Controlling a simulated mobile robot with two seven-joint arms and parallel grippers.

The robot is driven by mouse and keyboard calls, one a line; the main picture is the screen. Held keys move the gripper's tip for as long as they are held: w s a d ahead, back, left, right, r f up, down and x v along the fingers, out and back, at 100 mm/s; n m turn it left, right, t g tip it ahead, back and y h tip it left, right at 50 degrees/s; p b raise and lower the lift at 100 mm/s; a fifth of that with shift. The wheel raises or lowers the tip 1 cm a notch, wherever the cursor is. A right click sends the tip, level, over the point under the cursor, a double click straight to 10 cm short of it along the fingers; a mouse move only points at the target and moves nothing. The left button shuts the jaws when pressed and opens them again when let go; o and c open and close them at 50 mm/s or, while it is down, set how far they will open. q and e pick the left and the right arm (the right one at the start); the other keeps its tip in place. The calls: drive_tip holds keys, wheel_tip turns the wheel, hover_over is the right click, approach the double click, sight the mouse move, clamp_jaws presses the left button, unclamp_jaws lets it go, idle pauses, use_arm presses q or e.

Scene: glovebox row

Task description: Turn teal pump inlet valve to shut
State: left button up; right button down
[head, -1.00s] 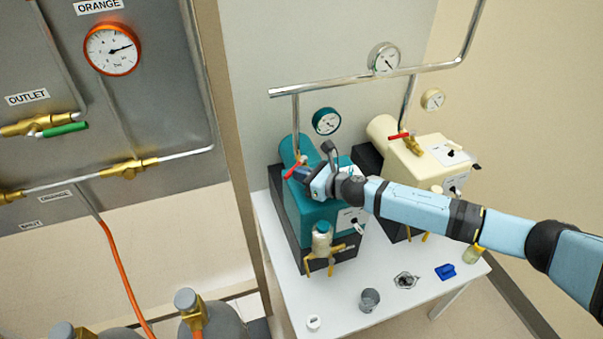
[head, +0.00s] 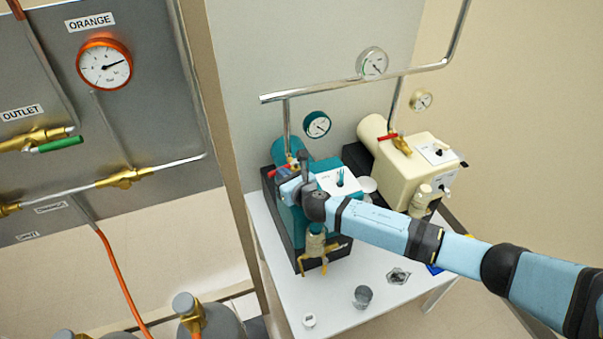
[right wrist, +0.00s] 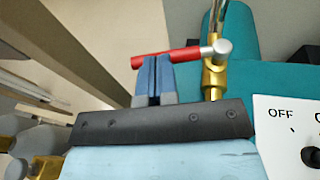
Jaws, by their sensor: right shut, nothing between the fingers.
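The teal pump (head: 291,149) stands on the white table, with a brass inlet valve (right wrist: 213,80) on a pipe at its back. The valve's red handle (right wrist: 172,56) lies nearly crosswise to the pipe in the right wrist view, pointing left from its silver hub. In the head view only part of the red handle (head: 272,172) shows beside my wrist. My right gripper (right wrist: 154,78) is shut and empty, its fingertips up against or just in front of the handle's left half; I cannot tell whether they touch. My left gripper is not in view.
A cream pump (head: 420,165) with its own red-handled valve stands to the right. A brass fitting (head: 318,245) is at the teal pump's front. A grey cup (head: 362,296) stands on the table (head: 335,318). A grey panel (head: 120,130) with gas lines is at left.

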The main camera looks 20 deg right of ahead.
drive_tip(key=shift+w+a+m+h, duration=0.2)
drive_tip(key=shift+m+h, duration=0.15)
drive_tip(key=shift+h, duration=0.15)
drive_tip(key=shift+w+a+m+h, duration=0.1)
drive_tip(key=shift+a+m+h, duration=0.05)
drive_tip(key=shift+m+h, duration=0.3)
use_arm(q)
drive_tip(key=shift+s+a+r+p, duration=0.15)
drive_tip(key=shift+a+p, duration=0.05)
drive_tip(key=shift+p, duration=0.15)
use_arm(e)
drive_tip(key=shift+w+a, duration=0.15)
drive_tip(key=shift+w, duration=0.25)
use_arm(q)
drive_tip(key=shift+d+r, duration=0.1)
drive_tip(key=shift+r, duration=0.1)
use_arm(e)
drive_tip(key=shift+r, duration=0.1)
